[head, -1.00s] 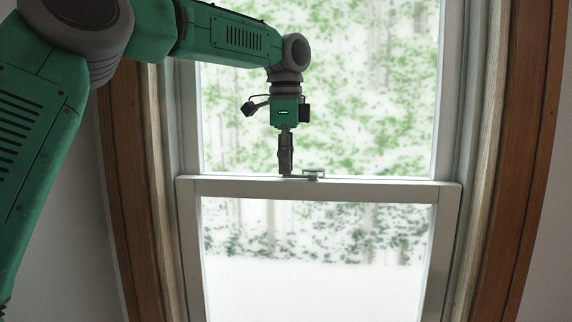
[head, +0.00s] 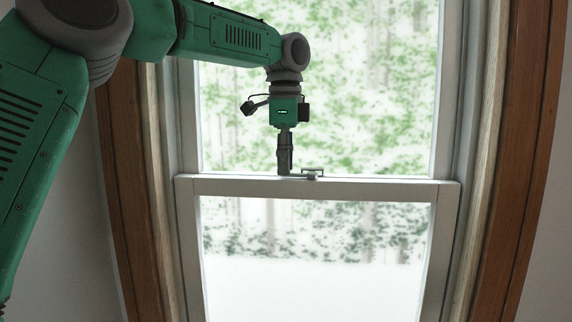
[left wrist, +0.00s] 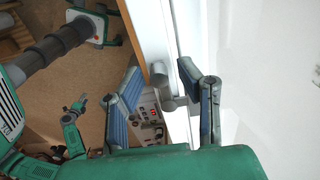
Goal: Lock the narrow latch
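The narrow latch (head: 312,173) is a small grey metal piece on top of the lower sash's rail (head: 375,190). In the head view my left gripper (head: 284,173) points straight down just left of the latch body, at the rail. In the left wrist view my left gripper (left wrist: 158,70) has its two blue-padded fingers apart. A grey knob-like part of the latch (left wrist: 160,76) shows between them, with a visible gap to the left finger. I cannot tell if the right finger touches it. A small green arm end, seemingly my right gripper (left wrist: 78,104), is far below and too small to judge.
The upper pane (head: 370,90) rises behind the latch and the lower pane (head: 315,285) lies below the rail. Brown wooden trim (head: 525,130) frames the window. The rail right of the latch is clear. Brown floor (left wrist: 90,70) shows in the left wrist view.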

